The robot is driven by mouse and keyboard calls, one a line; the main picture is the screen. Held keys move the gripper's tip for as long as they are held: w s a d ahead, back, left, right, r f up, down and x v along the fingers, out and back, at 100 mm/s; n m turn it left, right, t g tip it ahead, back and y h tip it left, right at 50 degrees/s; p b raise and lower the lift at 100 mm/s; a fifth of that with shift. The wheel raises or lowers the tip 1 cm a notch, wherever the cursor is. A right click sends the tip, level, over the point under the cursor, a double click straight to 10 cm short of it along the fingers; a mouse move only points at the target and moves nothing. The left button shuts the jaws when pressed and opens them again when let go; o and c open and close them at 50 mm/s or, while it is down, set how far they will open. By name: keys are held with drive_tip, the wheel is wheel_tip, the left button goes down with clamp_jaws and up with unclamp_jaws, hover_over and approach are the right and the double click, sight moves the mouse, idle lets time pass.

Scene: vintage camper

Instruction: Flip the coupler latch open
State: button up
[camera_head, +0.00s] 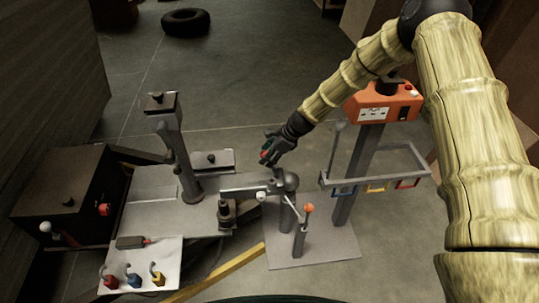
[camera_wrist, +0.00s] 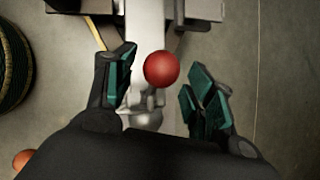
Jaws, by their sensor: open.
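The coupler (camera_head: 285,183) is a grey metal piece at the end of a light bar (camera_head: 243,190) in the head view. A red ball knob (camera_wrist: 161,69), which looks like the latch's handle, shows in the wrist view with grey metal below it. My gripper (camera_head: 271,157) is above the coupler, pointing down. In the wrist view its two dark, green-padded fingers (camera_wrist: 160,64) are open, one on each side of the red knob, with visible gaps. In the head view the fingers mostly hide the knob. I cannot tell the latch's exact position.
An orange-knobbed lever (camera_head: 309,208) stands just right of the coupler. A grey post (camera_head: 172,150) rises at left, near a dark box (camera_head: 70,195).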

drive_tip(key=v, duration=1.2)
drive_tip(key=shift+d, duration=0.1)
